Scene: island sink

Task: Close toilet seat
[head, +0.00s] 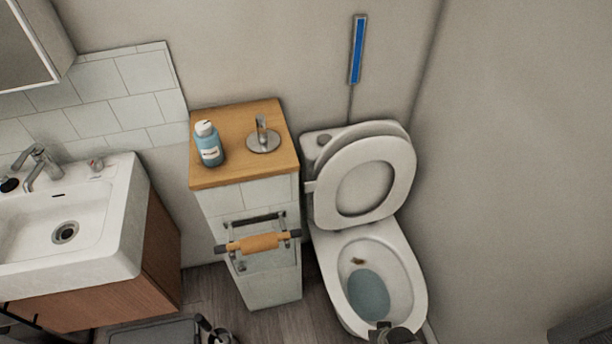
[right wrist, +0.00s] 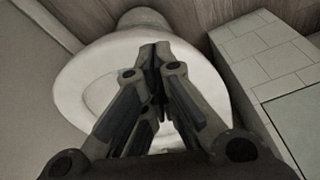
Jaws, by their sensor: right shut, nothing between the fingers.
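The white toilet (head: 415,262) stands at the right of the head view, with its bowl open. Its seat ring (head: 408,185) is raised and leans back against the raised lid (head: 385,128) behind it. My right gripper (head: 395,332) shows at the bottom edge, in front of the bowl's front rim in the picture. In the right wrist view my right gripper (right wrist: 155,55) is shut and empty, with the white toilet (right wrist: 75,85) behind it. The fingers hide part of the toilet, and I cannot tell whether they touch it.
A tiled cabinet with a wooden top (head: 240,170) stands left of the toilet, carrying a blue bottle (head: 208,148). A paper holder (head: 258,243) is on its front. A sink (head: 100,225) is further left. A bare wall (head: 520,150) closes the right side.

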